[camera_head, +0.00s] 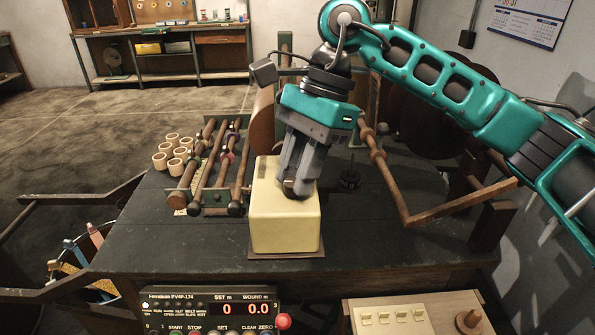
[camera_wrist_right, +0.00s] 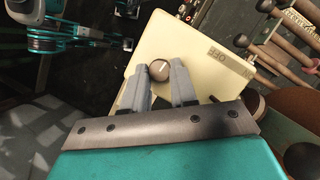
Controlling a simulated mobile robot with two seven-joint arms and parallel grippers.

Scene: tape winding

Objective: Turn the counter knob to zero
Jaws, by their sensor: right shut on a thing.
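The counter is a cream box (camera_head: 285,228) on the near middle of the dark bench. Its round brown knob (camera_wrist_right: 159,70) with a pale pointer line shows in the right wrist view, on the cream face beside a printed label. My right gripper (camera_head: 298,188) comes down onto the box from above. In the wrist view the fingers of my right gripper (camera_wrist_right: 161,73) stand on either side of the knob and are shut on it. My left gripper is not in view.
A control panel (camera_head: 211,309) with red digits 0 and 0.0 is at the front. A switch box (camera_head: 392,315) is to its right. Wooden rollers (camera_head: 212,172) and several pale rings (camera_head: 170,152) lie left of the box. A wooden crank arm (camera_head: 388,180) stands at right.

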